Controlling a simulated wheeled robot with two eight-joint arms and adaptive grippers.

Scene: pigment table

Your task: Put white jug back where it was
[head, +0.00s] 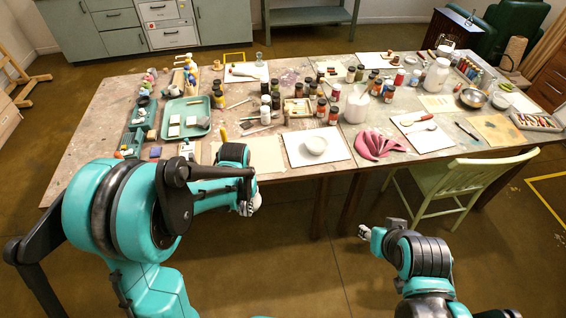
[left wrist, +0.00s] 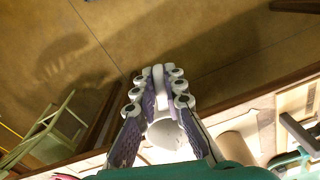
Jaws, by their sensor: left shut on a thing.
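My left gripper (head: 248,203) hangs in front of the table's near edge in the head view. In the left wrist view its fingers (left wrist: 160,80) close at the tips on a narrow white piece (left wrist: 159,88), which I take as part of the white jug. Most of the jug is hidden in the head view. A round white form (left wrist: 166,134) shows between the fingers; I cannot tell whether it is the jug's body or something on the table. My right gripper (head: 365,233) is low over the floor, its opening unclear.
The table (head: 112,98) is crowded with paint jars and tools. A large white jar (head: 436,76) stands farther back. A green chair (head: 450,180) stands at the front right.

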